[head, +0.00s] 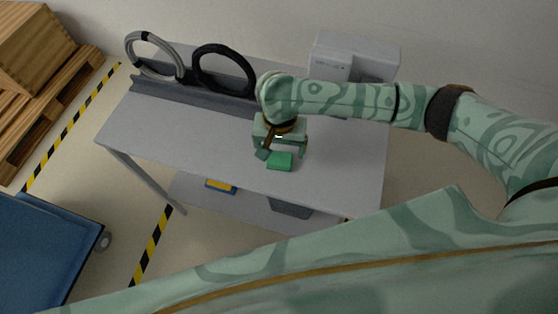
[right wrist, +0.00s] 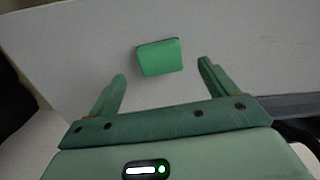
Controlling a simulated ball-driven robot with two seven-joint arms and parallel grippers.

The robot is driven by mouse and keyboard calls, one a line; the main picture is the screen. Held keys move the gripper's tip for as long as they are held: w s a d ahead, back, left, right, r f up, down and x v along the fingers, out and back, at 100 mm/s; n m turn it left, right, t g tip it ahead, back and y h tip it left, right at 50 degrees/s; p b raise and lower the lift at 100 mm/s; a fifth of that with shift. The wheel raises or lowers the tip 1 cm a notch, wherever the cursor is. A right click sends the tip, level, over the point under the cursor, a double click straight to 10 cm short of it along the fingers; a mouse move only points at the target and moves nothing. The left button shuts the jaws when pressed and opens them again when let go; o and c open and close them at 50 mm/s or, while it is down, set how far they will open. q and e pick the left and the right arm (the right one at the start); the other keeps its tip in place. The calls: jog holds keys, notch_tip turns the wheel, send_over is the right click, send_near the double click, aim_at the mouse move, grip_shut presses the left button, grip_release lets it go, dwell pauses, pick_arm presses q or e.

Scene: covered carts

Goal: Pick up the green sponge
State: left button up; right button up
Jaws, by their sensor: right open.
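The green sponge (head: 280,161) lies flat on the grey table (head: 215,148), near its front edge. In the right wrist view the sponge (right wrist: 160,57) sits beyond the fingertips, roughly between their lines. My right gripper (head: 283,154) is over the table at the sponge, and it partly overlaps the sponge's back side in the head view. In the right wrist view my right gripper (right wrist: 162,68) is open, with nothing between its fingers. I cannot tell its exact height above the table. My left gripper is not in view.
A grey ring (head: 153,55) and a black ring (head: 223,70) stand in a dark rack at the table's back left. A grey box-shaped machine (head: 355,55) stands at the back right. A yellow-and-blue item (head: 220,186) lies on the lower shelf. The tabletop left of the sponge is clear.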

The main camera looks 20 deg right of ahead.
aim_at(280, 157)
notch_tip(280, 157, down, 6)
jog(key=b, duration=0.3)
jog(key=shift+w+r+b, duration=0.1)
jog(key=shift+r+b, duration=0.15)
jog(key=shift+b, duration=0.15)
jog(key=shift+r, duration=0.2)
jog(key=c, duration=1.1)
jog(key=shift+o, duration=0.2)
jog(key=shift+r+p, duration=0.6)
notch_tip(280, 157, up, 3)
jog(key=shift+f+p, duration=0.1)
jog(key=shift+p, duration=1.05)
jog(key=s+d+r+p, duration=0.4)
jog(key=s+r+p, duration=0.4)
jog(key=s, duration=0.5)
jog(key=shift+s+d+r, duration=0.2)
jog(key=shift+r, duration=0.3)
